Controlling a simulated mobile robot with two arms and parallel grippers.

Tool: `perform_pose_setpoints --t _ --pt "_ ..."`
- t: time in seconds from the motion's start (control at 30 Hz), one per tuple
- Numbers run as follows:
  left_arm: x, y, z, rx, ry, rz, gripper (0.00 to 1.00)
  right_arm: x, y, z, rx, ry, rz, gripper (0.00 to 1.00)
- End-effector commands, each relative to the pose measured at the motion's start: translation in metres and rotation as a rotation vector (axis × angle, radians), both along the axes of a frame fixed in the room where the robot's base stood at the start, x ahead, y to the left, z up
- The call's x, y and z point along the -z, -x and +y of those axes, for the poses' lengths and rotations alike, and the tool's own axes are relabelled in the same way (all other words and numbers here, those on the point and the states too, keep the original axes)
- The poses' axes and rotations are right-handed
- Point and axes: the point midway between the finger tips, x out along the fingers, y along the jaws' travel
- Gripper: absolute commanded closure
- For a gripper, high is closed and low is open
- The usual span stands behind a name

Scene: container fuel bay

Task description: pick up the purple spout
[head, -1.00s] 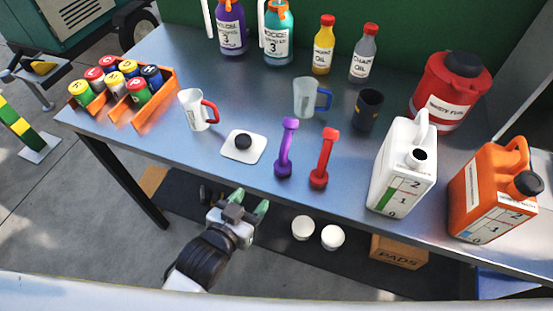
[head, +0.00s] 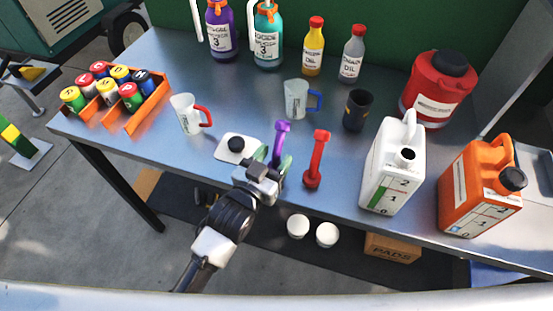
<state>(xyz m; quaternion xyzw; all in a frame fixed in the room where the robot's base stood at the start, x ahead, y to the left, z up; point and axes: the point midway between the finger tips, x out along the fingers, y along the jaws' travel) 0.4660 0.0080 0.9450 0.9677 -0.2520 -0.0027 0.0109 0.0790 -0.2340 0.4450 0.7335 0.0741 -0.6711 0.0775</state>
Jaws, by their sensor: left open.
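The purple spout (head: 279,138) stands near the front edge of the metal table (head: 215,174), beside a red spout (head: 317,160) to its right. My left gripper (head: 273,162) is open at the purple spout's lower part, with its green fingertips to either side of it in the picture. The gripper hides the spout's base, and I cannot tell whether the fingers touch it. My right gripper is not in view.
A white pad with a black knob (head: 236,146) lies just left of the gripper. A white jug (head: 391,168) and an orange jug (head: 477,190) stand to the right. Two clear cups (head: 188,114) (head: 296,99) and a black cup (head: 357,110) stand behind.

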Motion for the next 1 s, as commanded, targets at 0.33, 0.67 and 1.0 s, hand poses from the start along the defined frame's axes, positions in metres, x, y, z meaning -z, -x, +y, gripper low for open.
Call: perform_pose_setpoints --t 0.33,0.67,1.0 --pt "0.0005 -0.0095 -0.0055 0.0 -0.001 0.0 0.48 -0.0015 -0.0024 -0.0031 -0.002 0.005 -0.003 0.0" --pt "0.0006 -0.0093 -0.0053 0.0 -0.001 0.0 0.97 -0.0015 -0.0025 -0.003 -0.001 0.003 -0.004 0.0" --pt "-0.0012 -0.0097 -0.0052 0.0 -0.001 0.0 1.0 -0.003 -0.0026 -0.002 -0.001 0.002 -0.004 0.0"
